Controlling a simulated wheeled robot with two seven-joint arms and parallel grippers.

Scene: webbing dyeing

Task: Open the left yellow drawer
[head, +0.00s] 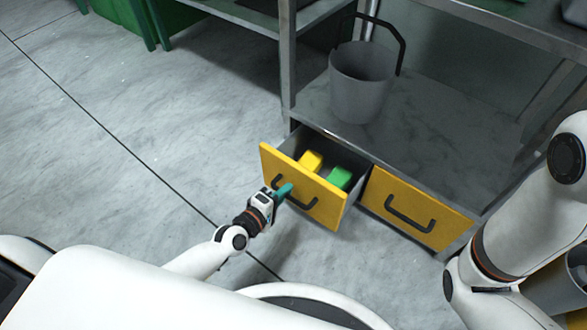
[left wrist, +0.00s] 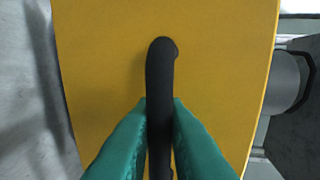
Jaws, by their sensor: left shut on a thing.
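The left yellow drawer (head: 325,209) is pulled partway out of the grey cabinet in the head view. Its front also fills much of the left wrist view (left wrist: 100,50). Its black handle (head: 298,199) runs between the green fingers of my left gripper (head: 284,191) and shows in the left wrist view (left wrist: 160,75). My left gripper is shut on this handle, one finger on each side (left wrist: 160,130). Inside the drawer lie a yellow block (head: 311,160) and a green block (head: 340,177). My right gripper is out of view; only my right arm shows at the right.
The right yellow drawer (head: 390,190) is closed beside the open one. A grey bucket (head: 361,85) with a black handle stands on the metal shelf (head: 430,115) above. The marble-patterned floor (head: 140,130) left of the drawer is clear. Green furniture (head: 185,17) stands at the back left.

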